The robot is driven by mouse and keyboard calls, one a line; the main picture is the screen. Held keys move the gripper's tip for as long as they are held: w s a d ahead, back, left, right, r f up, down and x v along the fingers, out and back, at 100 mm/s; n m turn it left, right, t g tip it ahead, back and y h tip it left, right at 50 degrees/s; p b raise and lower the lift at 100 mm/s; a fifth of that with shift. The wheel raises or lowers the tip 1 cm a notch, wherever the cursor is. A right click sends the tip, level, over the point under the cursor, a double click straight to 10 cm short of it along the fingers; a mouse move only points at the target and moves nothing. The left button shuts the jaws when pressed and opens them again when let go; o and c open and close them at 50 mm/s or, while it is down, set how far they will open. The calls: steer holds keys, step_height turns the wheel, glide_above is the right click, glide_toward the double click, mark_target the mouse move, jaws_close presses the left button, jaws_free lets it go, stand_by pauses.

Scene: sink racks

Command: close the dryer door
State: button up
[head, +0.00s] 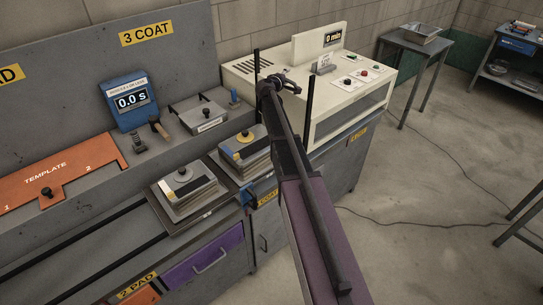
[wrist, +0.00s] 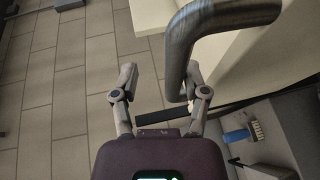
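The dryer (head: 350,125) is a cream box at the upper middle of the head view, with a "0 min" display on top and a dark window in its front. My arm hides its left end, so I cannot tell how its door stands. My gripper (head: 276,84) is at that left end. In the wrist view my gripper (wrist: 161,76) has its two fingers spread apart. A thick, bent dark handle (wrist: 222,20) comes down between them, nearer the right finger. I cannot tell whether it touches. A cream surface (wrist: 228,58) lies behind the handle.
A blue brush (wrist: 240,134) lies at the lower right of the wrist view. The grey bench (head: 60,150) with pad stacks (head: 185,188) stands left of my arm. A side table (head: 415,48) stands at the back. Floor at the right is mostly open, with a cable.

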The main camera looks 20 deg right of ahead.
steer(key=shift+r+p, duration=4.15)
steer(key=shift+r, duration=0.35)
steer(key=p+v, duration=0.2)
steer(key=v, duration=1.2)
steer(key=s+a+f+m+g+y+b, duration=0.2)
steer(key=s+f+b, duration=0.6)
steer(key=f, duration=0.6)
steer(key=s+a+f+m+g+y+b, duration=0.3)
steer(key=s+f+b, duration=0.4)
steer(key=s+f, duration=0.3)
steer(key=shift+s+a+f+m+g+y+b, duration=0.35)
steer(key=shift+a+f+m+g, duration=0.5)
steer(key=shift+f, duration=1.2)
steer(key=shift+w, duration=0.1)
steer(key=w+d+r+n+t+h+p, duration=0.2)
steer(key=w+r+p, duration=0.5)
steer(key=r, duration=0.6)
steer(key=w+d+r+n+t+h+p, duration=0.3)
steer(key=w+r+p, duration=0.4)
steer(key=w+r, duration=0.4)
step_height(320, 180, up, 3)
steer(key=shift+w+d+f+n+t+h+p, duration=0.2)
steer(key=shift+w+d+n+t+h+p, duration=0.15)
steer(key=shift+d+n+t, duration=0.55)
